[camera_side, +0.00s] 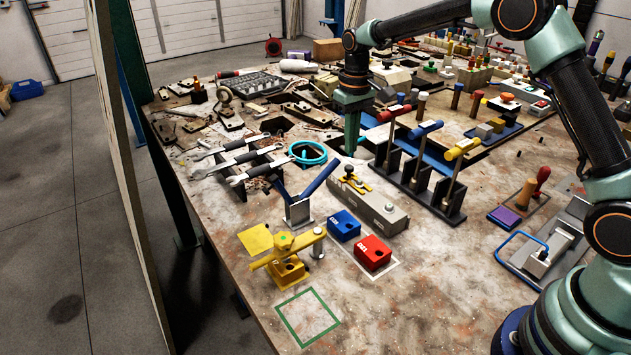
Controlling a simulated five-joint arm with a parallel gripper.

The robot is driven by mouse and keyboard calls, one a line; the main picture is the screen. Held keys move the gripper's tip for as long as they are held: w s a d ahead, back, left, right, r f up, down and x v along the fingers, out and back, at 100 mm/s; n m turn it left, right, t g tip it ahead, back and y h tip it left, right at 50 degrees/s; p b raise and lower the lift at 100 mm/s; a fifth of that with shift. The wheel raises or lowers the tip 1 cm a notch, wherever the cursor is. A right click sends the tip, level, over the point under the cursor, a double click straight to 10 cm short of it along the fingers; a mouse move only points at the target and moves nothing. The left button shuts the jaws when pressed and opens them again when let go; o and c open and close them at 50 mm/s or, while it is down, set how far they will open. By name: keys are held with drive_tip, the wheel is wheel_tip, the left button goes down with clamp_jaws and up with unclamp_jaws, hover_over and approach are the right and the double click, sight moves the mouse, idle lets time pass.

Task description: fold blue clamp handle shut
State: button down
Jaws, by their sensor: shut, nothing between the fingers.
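A small clamp with a grey block base (298,211) stands on the bench left of centre. Its long blue handle (320,178) slants up to the right, and a shorter blue arm slants up to the left. My gripper (351,152) points down just beyond the upper right end of the blue handle. It is shut and holds nothing. A small gap or contact between fingertips and handle cannot be told from this view.
A black rack (423,190) with red, blue and yellow T-handled levers stands right of my gripper. A grey block (366,204), a blue box (344,226), a red box (372,253) and a yellow clamp (287,266) lie nearer. Wrenches (240,160) and a cyan ring (308,153) lie left.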

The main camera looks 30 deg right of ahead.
drive_tip(key=shift+f, duration=0.15)
drive_tip(key=shift+f, duration=1.25)
drive_tip(key=shift+a, duration=0.2)
drive_tip(key=shift+a, duration=0.4)
drive_tip(key=shift+a+r, duration=0.15)
drive_tip(key=shift+r, duration=0.05)
